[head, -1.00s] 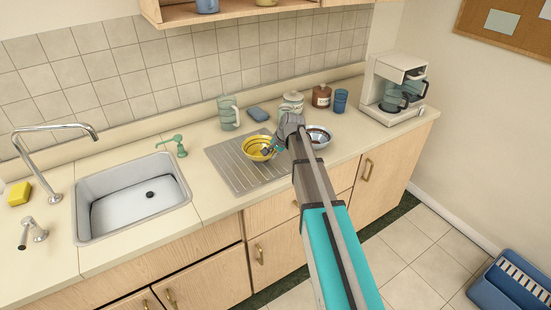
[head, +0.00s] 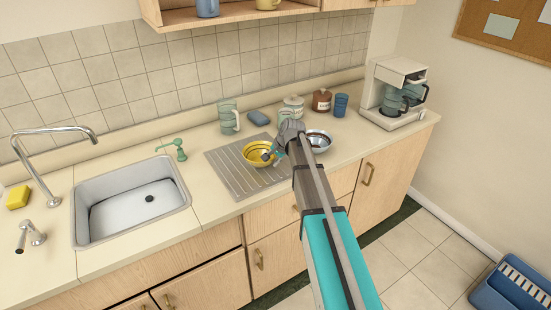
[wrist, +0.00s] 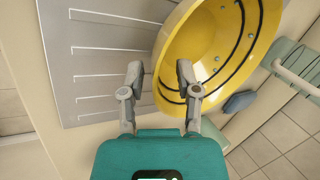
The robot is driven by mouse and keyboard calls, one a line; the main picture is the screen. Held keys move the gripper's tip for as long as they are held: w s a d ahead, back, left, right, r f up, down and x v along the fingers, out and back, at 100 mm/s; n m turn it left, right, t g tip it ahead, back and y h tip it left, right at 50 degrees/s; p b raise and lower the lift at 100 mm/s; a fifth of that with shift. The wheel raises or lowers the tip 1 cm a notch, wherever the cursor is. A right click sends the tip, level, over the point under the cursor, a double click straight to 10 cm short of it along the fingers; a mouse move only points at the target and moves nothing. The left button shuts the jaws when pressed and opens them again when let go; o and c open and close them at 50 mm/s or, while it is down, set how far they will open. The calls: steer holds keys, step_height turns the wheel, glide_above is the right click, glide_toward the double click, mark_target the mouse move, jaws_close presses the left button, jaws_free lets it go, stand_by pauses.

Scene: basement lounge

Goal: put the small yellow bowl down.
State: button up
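The small yellow bowl (head: 251,158) with dark bands is at the metal drainboard (head: 229,173) right of the sink, and looks to be resting on it. In the wrist view the bowl (wrist: 213,50) fills the upper right, above the ribbed drainboard (wrist: 90,62). My gripper (wrist: 160,72) is at the bowl's near rim, one finger outside the wall and one inside. The fingers stand apart, with visible gaps to the wall. In the head view my gripper (head: 274,155) is partly hidden by my wrist.
A metal bowl (head: 319,143) stands just right of my wrist. A coffee maker (head: 382,80) is at right, the sink (head: 130,205) at left.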

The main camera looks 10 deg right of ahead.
steer(key=shift+r, duration=0.2)
steer(key=shift+r+p, duration=0.2)
steer(key=shift+p, duration=0.2)
steer(key=p+v, duration=1)
steer(key=v, duration=0.1)
steer(key=shift+s+r, duration=0.2)
steer(key=shift+r, duration=0.15)
steer(key=shift+d, duration=0.1)
stand_by(0.5)
steer(key=s+a+n+g+h, duration=0.1)
steer(key=s+a+n, duration=0.1)
steer(key=s, duration=0.6)
steer(key=s+a+f+n+g+h, duration=0.1)
steer(key=s+n, duration=0.3)
steer(key=s, duration=0.5)
steer(key=s+a+f+n+g+h, duration=0.1)
steer(key=s+a+n+g, duration=0.1)
steer(key=s, duration=0.6)
steer(key=shift+s+a+n+h, duration=0.25)
steer(key=shift+a+n+h, duration=0.05)
steer(key=shift+a+n, duration=0.6)
